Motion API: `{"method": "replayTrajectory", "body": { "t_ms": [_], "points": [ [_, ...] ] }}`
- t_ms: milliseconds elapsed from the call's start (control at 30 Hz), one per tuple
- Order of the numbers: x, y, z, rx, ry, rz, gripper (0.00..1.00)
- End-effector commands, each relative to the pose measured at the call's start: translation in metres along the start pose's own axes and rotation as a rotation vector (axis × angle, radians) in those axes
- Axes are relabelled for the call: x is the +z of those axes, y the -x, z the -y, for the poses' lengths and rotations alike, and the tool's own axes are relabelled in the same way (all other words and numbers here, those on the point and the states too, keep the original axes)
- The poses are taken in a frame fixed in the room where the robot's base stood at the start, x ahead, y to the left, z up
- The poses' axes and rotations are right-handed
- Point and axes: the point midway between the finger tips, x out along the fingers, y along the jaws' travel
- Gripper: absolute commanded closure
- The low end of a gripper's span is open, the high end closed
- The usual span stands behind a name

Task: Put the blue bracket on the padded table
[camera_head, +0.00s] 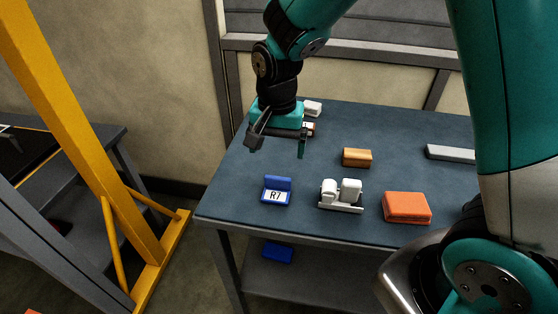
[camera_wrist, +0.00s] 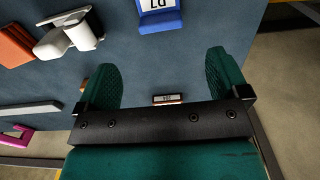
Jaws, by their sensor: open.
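Whether this table top is padded I cannot tell.
A white fitting (camera_head: 341,195), an orange block (camera_head: 406,207), a tan block (camera_head: 357,157) and a grey bar (camera_head: 450,153) share the table. Small pale pieces (camera_head: 312,108) lie behind my gripper. Another blue piece (camera_head: 278,252) lies on the lower shelf. A yellow frame (camera_head: 90,140) stands left.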

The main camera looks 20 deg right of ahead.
Motion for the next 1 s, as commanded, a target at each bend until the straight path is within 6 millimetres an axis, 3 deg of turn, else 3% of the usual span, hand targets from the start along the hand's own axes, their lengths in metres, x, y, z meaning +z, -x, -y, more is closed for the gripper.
{"method": "replayTrajectory", "body": {
  "t_ms": [167,333,533,700,1000],
  "points": [
    [0.033,0.038,-0.007,-0.073,0.208,0.022,0.07],
    [0.105,0.086,-0.031,-0.217,0.656,0.04,0.07],
    [0.174,0.114,-0.062,-0.348,1.088,0.016,0.07],
    [0.195,0.119,-0.072,-0.386,1.225,0.002,0.07],
    [0.195,0.119,-0.072,-0.387,1.229,0.002,0.07]
  ]
}}
